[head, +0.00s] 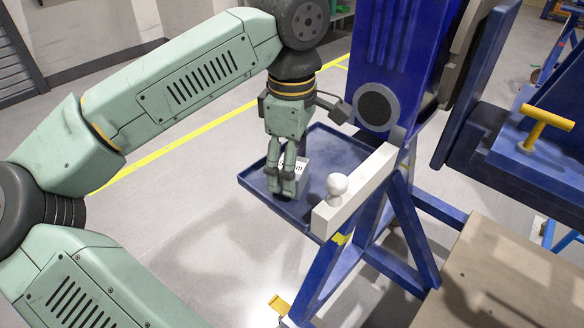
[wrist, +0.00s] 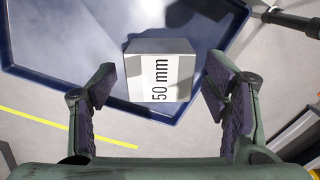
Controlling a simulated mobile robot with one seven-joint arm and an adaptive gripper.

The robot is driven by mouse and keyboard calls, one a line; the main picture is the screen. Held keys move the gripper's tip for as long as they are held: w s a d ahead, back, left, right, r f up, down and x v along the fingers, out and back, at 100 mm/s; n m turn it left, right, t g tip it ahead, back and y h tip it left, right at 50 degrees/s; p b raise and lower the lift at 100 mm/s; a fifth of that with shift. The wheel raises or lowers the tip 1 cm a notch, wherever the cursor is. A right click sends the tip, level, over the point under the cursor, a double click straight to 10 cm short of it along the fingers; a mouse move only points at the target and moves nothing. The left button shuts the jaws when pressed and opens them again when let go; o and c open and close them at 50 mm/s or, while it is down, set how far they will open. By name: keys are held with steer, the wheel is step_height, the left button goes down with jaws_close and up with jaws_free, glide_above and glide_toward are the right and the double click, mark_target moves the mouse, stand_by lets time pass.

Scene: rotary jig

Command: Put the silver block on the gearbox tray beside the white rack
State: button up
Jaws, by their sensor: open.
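The silver block (wrist: 159,46), a small box with a white "50 mm" label, shows in the wrist view over the blue tray (wrist: 55,50), near its edge. My gripper (wrist: 160,88) is open, with one finger on each side of the block and a gap on both sides. In the head view my gripper (head: 282,188) points down over the tray (head: 335,147) and partly hides the block (head: 302,166). The block appears to sit in the tray. The white rack (head: 352,194), a pale bar with a round white knob, is just right of the tray.
A tall blue jig column (head: 398,40) with a dark round hub (head: 376,106) rises behind the tray. Blue frame legs (head: 410,228) stand below the rack. A brown tabletop (head: 505,275) is at lower right. The floor left of the tray is clear.

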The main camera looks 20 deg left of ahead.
step_height(320, 180, up, 10)
steer(key=shift+r, duration=0.2)
steer(key=shift+d, duration=0.15)
